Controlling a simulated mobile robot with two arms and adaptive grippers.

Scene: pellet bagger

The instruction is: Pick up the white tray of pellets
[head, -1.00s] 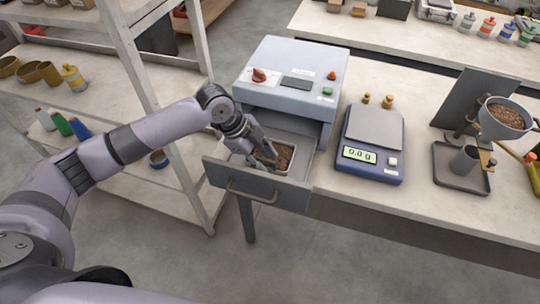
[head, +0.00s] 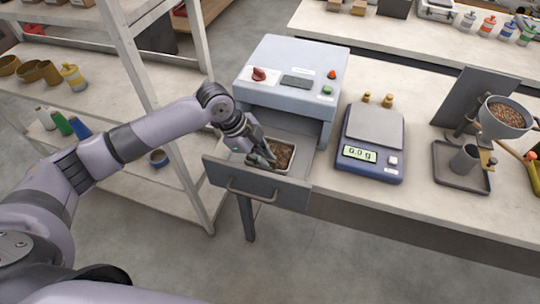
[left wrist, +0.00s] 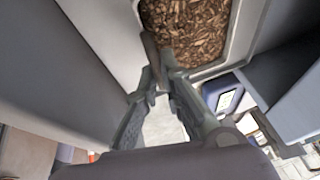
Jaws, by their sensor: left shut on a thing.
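The white tray (head: 294,148) of brown pellets sits inside the open grey drawer (head: 245,183) of the machine. It also shows in the left wrist view (left wrist: 231,45), with the pellets close to my fingertips. My left gripper (head: 268,160) reaches down into the drawer from the left and is shut on the tray's near-left wall. In the left wrist view the fingers (left wrist: 158,75) come together at the tray's edge. The gripper hides part of the tray. My right gripper is not in view.
The blue-grey machine body (head: 292,75) stands above and behind the drawer. A blue scale (head: 372,140) is right of it, then a funnel stand (head: 463,165). Shelving (head: 165,130) stands on the left. The floor before the drawer is clear.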

